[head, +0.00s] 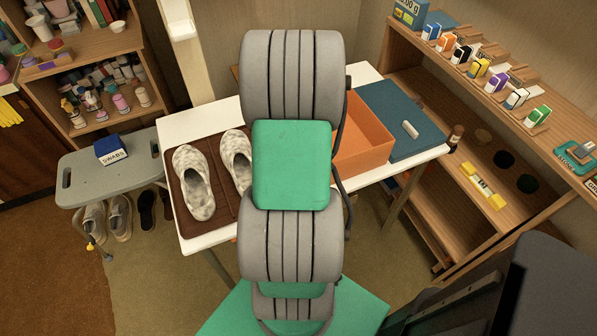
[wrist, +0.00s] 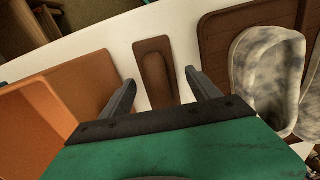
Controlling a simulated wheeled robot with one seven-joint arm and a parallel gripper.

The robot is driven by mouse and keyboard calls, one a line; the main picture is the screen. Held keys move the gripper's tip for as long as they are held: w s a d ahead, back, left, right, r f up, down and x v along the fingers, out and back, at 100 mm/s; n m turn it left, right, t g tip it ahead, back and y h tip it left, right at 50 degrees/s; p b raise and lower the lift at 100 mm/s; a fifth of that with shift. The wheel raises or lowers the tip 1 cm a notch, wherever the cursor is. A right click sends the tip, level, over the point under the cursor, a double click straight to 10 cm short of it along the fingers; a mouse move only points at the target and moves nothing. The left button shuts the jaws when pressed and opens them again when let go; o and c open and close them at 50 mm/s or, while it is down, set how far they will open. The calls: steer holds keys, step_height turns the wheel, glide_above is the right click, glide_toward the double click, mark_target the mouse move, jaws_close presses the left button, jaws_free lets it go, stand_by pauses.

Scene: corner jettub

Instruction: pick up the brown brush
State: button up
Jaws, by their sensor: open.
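The brown brush (wrist: 154,66) lies on the white table (wrist: 105,32) in the wrist view, between the orange box and the brown shoe mat. It is long, with rounded ends and a paler raised middle. My gripper (wrist: 160,80) is open, one finger on each side of the brush's near part as seen from the wrist. Nothing is held between the fingers. The height of the fingers above the table is hard to tell. In the head view my arm hides the brush and my gripper.
An orange box (head: 362,137) and a blue mat (head: 400,118) lie right of my arm. Patterned shoes (head: 194,182) stand on the brown mat (head: 222,213) to the left. A grey stool (head: 82,170) holds a swabs box (head: 110,149). Wooden shelves (head: 430,85) stand at the right.

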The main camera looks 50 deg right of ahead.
steer(key=shift+f, duration=0.45)
steer(key=shift+c, duration=0.5)
steer(key=c, duration=1.4)
steer(key=shift+r, duration=0.15)
steer(key=shift+c, duration=0.2)
steer(key=shift+r, duration=0.35)
step_height(320, 180, up, 3)
steer(key=shift+s+f, duration=0.1)
steer(key=shift+s, duration=0.05)
steer(key=s+r, duration=0.1)
steer(key=s+a+r, duration=0.1)
steer(key=r, duration=0.1)
steer(key=s+r, duration=0.1)
steer(key=r, duration=0.1)
steer(key=shift+s+a, duration=0.35)
steer(key=s+a+r, duration=0.4)
steer(key=s, duration=0.4)
steer(key=shift+s+r, duration=0.15)
steer(key=shift+s, duration=0.2)
